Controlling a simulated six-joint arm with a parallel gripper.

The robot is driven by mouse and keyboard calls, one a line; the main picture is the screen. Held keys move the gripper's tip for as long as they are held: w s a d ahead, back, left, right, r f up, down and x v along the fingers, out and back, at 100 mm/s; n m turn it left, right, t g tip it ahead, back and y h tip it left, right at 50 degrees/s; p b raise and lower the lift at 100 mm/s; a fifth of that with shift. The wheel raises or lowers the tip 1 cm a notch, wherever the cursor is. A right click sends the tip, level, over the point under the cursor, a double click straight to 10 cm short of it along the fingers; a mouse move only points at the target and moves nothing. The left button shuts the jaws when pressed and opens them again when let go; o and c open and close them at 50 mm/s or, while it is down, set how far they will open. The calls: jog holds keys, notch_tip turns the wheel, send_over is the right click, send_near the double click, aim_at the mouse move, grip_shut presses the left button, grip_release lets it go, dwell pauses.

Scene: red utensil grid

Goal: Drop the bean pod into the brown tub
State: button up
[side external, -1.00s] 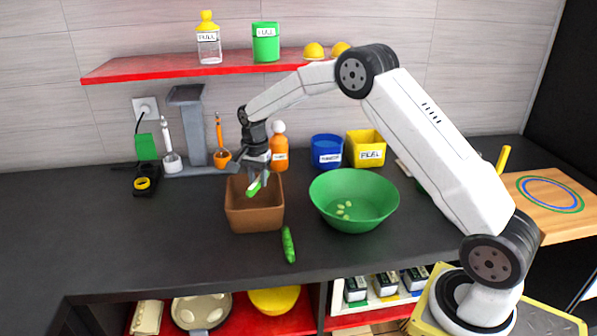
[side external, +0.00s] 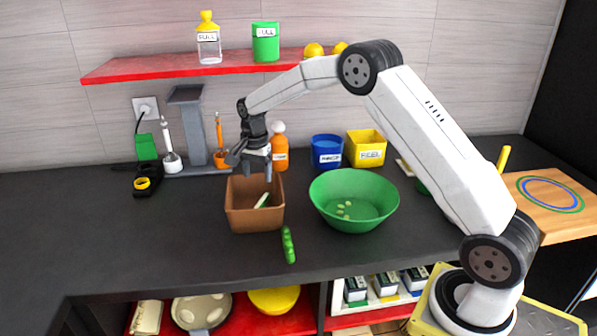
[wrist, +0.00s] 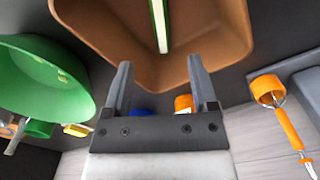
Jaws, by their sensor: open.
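The brown tub (side external: 253,222) stands on the dark counter, left of the green bowl. A bean pod (side external: 262,200), pale inside with green edges, lies tilted inside the tub. It also shows in the tub in the wrist view (wrist: 160,25). My gripper (side external: 257,174) is over the back part of the tub. In the wrist view its two grey fingers (wrist: 161,72) are apart with nothing between them. A second green pod (side external: 288,244) lies on the counter in front of the tub.
The green bowl (side external: 331,208) holds several pale beans. An orange bottle (side external: 280,153), a blue container (side external: 327,151) and a yellow container (side external: 366,148) stand behind. A grey stand (side external: 193,125) is behind left. The counter's left front is clear.

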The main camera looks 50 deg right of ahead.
notch_tip(320, 180, up, 6)
dwell(0.4)
dwell(0.4)
jog(key=s+a+f+n+t, duration=0.1)
jog(key=s+a+f+n, duration=0.1)
jog(key=s+n, duration=0.3)
jog(key=s+a+f+n, duration=0.2)
jog(key=s+a+n, duration=0.2)
jog(key=s, duration=0.9)
jog(key=s+a+f+n+t, duration=0.1)
jog(key=s+a+n, duration=0.3)
jog(key=s, duration=0.5)
jog(key=shift+f+n+t, duration=0.3)
jog(key=shift+f+n, duration=0.15)
jog(key=shift+n, duration=0.45)
